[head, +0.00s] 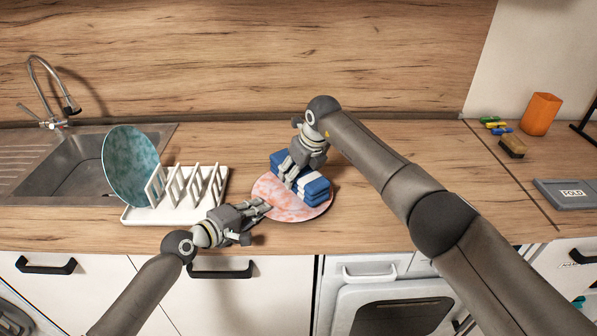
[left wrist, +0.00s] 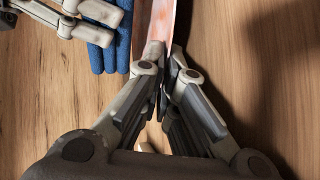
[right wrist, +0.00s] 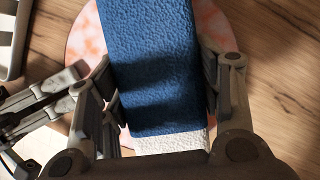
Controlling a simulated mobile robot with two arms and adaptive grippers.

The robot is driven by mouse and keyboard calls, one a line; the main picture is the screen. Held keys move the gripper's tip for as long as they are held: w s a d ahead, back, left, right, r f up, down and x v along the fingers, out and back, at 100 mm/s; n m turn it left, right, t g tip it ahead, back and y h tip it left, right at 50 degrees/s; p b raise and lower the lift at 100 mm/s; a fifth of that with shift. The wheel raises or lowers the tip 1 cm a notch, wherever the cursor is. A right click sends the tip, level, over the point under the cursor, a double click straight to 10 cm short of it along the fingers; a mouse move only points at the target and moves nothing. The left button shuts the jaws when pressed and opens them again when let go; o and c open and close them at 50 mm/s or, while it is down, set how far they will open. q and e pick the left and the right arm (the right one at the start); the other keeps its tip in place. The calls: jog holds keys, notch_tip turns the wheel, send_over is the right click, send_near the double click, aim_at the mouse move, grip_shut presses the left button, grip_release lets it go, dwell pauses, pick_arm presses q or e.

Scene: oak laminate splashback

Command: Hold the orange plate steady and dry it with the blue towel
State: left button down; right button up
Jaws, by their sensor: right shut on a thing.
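The folded blue towel (head: 313,187), with a white band, rests over the plate's right and far part. My right gripper (head: 290,174) is shut on the towel; the right wrist view shows the towel (right wrist: 150,70) between its fingers, above the plate (right wrist: 84,45). My left gripper (head: 264,208) is at the plate's near left rim. In the left wrist view, its fingertips (left wrist: 166,62) close on the plate's rim (left wrist: 163,22) from both sides. The towel hides part of the plate.
A white dish rack (head: 185,210) with a teal plate (head: 131,166) stands left, before the sink (head: 62,165). At right are an orange cup (head: 541,114), a brush (head: 512,146), several coloured clips and a grey tray (head: 565,194). The counter behind the plate is clear.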

jog(key=shift+f, duration=0.2)
jog(key=shift+f, duration=0.4)
jog(key=shift+a, duration=0.1)
jog(key=shift+s+a, duration=0.55)
jog(key=shift+a, duration=0.1)
jog(key=shift+w+d+f, duration=0.1)
jog(key=shift+w+d, duration=0.4)
jog(key=shift+d, duration=0.3)
jog(key=shift+w+d+f, duration=0.1)
jog(key=shift+w+d, duration=0.4)
jog(key=shift+d, duration=0.25)
jog(key=shift+a, duration=0.1)
jog(key=shift+s+a+r, duration=0.1)
jog(key=shift+s+a, duration=0.45)
jog(key=shift+a, duration=0.2)
jog(key=shift+s+a+r, duration=0.1)
jog(key=shift+s+a, duration=0.4)
jog(key=shift+a, duration=0.2)
